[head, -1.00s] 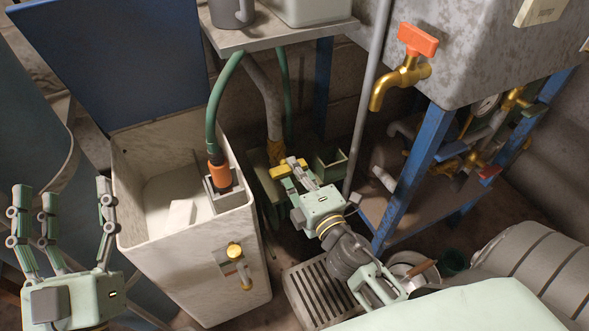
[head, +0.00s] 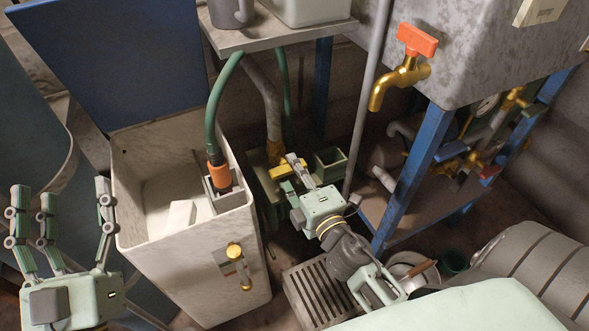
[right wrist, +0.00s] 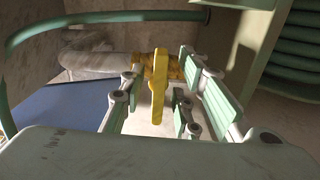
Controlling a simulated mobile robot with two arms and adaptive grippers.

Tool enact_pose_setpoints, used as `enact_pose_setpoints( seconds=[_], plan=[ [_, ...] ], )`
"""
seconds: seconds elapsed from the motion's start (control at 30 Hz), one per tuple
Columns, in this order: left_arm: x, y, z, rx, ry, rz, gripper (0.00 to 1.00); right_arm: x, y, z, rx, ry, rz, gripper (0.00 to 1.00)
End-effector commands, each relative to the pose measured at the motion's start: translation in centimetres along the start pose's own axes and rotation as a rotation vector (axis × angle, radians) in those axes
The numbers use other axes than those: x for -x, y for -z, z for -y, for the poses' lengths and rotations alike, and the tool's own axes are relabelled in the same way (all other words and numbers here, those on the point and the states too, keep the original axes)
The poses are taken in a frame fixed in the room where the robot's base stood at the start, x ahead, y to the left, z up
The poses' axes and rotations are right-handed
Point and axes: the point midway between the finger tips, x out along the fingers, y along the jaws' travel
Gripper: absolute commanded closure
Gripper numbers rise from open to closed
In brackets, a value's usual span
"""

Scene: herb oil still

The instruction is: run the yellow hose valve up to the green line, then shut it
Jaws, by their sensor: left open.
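The yellow hose valve lever (head: 284,169) sits at the brass end of a grey hose, below the shelf. In the right wrist view the lever (right wrist: 158,86) stands upright between the fingers of my right gripper (right wrist: 158,92). These fingers are apart, with a gap visible on both sides of the lever. In the head view my right gripper (head: 296,174) reaches the lever from the lower right. A white tank (head: 190,275) carries a brass-ended gauge (head: 240,267) on its front; I cannot make out a green line. My left gripper (head: 62,225) is open and empty, left of the tank.
A green hose with an orange connector (head: 220,175) runs into the tank's corner holder. A brass tap with an orange handle (head: 416,40) hangs from the grey vessel. A blue post (head: 405,190) and a floor grate (head: 315,295) are close to my right arm.

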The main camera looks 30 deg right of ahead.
Motion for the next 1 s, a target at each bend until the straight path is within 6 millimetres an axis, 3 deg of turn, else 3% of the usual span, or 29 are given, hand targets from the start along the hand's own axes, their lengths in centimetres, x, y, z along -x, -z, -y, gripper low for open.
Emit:
enact_pose_setpoints(
  seconds=[0.5,1.0],
  plan=[
    [0.0,0.0,0.0,0.001,0.000,0.001,0.36,6.5,0.0,0.1,-0.005,0.003,0.004,0.71],
    [0.0,-0.1,0.0,0.000,-0.001,0.002,0.36,7.5,0.0,0.0,0.000,0.000,0.000,0.71]
  ],
)
